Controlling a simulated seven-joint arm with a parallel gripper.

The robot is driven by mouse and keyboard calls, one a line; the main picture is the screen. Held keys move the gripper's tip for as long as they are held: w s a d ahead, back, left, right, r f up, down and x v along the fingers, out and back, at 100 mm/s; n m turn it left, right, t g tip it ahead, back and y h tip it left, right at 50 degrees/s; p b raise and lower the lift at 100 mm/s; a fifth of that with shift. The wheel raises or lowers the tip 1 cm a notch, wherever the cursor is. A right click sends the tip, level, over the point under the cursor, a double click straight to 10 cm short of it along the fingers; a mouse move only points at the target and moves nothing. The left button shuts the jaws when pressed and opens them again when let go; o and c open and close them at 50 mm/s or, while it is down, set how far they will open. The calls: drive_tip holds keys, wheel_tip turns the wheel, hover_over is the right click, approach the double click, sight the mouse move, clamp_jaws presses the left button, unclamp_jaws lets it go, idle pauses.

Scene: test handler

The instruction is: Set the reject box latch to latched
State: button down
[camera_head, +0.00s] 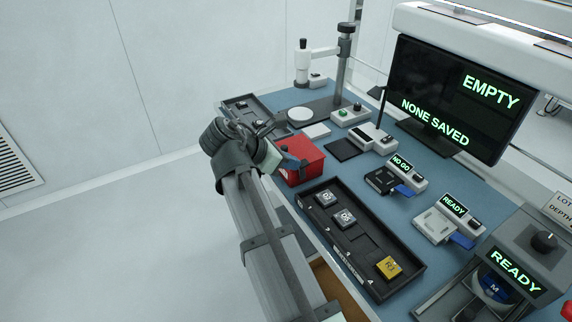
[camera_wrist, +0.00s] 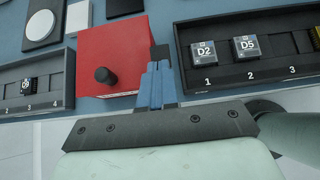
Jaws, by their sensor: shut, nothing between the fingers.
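The red reject box (camera_head: 304,172) stands on the blue bench near its front edge, and in the wrist view the box (camera_wrist: 112,50) has a round black knob (camera_wrist: 104,75) on its front face. My gripper (camera_head: 291,161) is at the box in the head view, its arm hiding part of the box. In the wrist view my gripper (camera_wrist: 158,66) has its blue fingers closed together, empty, at the right edge of the box. A dark piece (camera_wrist: 160,52) shows just beyond the fingertips; I cannot tell whether it is the latch or whether they touch it.
A black tray (camera_head: 340,262) with several chips lies right of the box. A second tray (camera_wrist: 60,77) is close on the box's left. Test sockets, a monitor (camera_head: 455,95) and a handler unit (camera_head: 520,265) stand farther right. The floor in front is clear.

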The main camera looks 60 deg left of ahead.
drive_tip(key=shift+w, duration=0.1)
drive_tip(key=shift+r, duration=0.25)
idle(0.5)
